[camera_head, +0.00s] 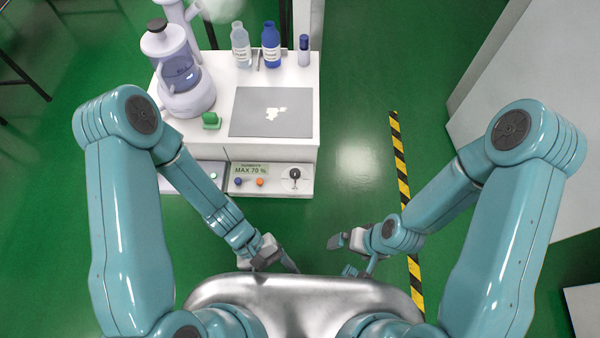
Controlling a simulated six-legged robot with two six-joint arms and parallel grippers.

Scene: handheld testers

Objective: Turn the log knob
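A dark knob (294,175) with a pointer sits on a white dial plate at the right end of the low front panel (272,190) of a white bench unit. The pointer looks roughly upright; its exact setting is too small to read.
An orange button (260,182) and a blue button (238,181) are left of the knob. The bench top holds a glass apparatus (180,75), bottles (271,45), a grey plate (250,125) and a green block (211,120). Green floor right of the unit is clear up to a striped line (402,180).

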